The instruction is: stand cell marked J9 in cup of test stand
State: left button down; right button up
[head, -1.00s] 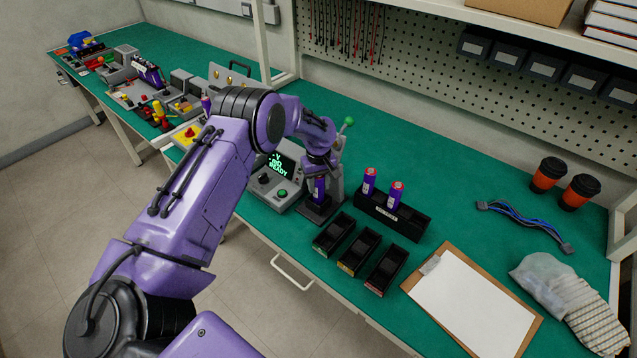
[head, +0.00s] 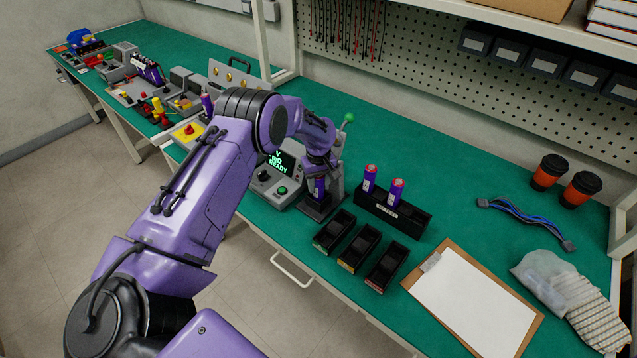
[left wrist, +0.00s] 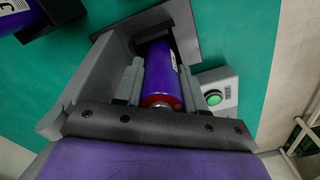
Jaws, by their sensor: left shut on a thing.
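My left gripper (head: 319,176) is shut on a purple cell (head: 319,189), held upright at the test stand (head: 337,186). In the left wrist view the cell (left wrist: 160,78), with a red end toward the camera, sits between the two grey fingers (left wrist: 160,92). Its far end is close to the stand's grey base (left wrist: 187,28). The cup is hidden behind the cell and fingers, so I cannot tell whether the cell's end is inside it. The mark on the held cell is not readable. My right gripper is not in view.
A black rack (head: 408,222) right of the stand holds two purple cells (head: 369,178) (head: 396,192). Several small black bins (head: 358,249) lie in front. A meter (head: 280,182) reading "READY" stands left of the stand. A clipboard (head: 475,305) lies at right.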

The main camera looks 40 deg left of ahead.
pick_arm(q)
jog(key=c, duration=0.6)
grip_release()
jog(key=shift+f, duration=0.1)
notch_tip(320, 180, up, 6)
jog(key=p, duration=0.5)
